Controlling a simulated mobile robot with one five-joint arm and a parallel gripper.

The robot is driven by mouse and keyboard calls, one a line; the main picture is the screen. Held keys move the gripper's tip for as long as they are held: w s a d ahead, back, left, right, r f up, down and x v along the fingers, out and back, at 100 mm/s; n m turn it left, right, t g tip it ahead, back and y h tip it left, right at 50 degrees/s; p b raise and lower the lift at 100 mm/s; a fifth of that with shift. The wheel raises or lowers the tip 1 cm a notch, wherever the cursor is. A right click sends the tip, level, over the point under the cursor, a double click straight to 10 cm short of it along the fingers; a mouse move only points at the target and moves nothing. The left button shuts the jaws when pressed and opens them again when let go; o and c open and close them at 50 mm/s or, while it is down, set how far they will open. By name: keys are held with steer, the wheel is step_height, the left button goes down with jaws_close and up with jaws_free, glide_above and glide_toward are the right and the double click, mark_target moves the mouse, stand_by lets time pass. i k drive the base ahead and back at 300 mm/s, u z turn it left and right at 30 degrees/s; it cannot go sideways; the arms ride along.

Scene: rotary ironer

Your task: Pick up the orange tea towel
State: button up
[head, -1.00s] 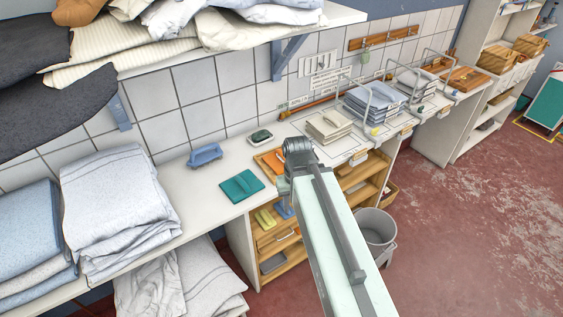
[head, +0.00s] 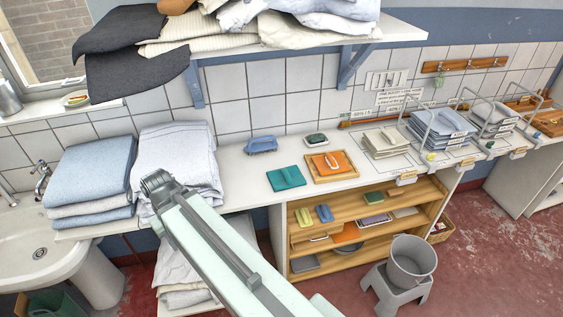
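An orange folded cloth (head: 327,162), which looks like the orange tea towel, lies on a small wooden tray (head: 345,173) on the white counter. A teal folded cloth (head: 286,178) lies just left of the tray. My arm crosses the lower middle of the head view, and its visible end is a grey joint in front of the folded linen at left. My gripper's fingers do not show. Nothing touches the orange cloth from above.
A blue brush-like object (head: 261,145) and a dark dish (head: 316,140) stand behind the cloths. White linen (head: 178,160) is stacked at left, beside a sink (head: 35,240). Wire racks (head: 440,128) stand at right. A grey bucket (head: 410,262) sits on a stool below the counter.

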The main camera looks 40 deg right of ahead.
mark_target(328, 164)
steer(key=u, duration=1.3)
steer(key=k, duration=1.5)
steer(key=z, duration=1.1)
steer(key=i, duration=1.55)
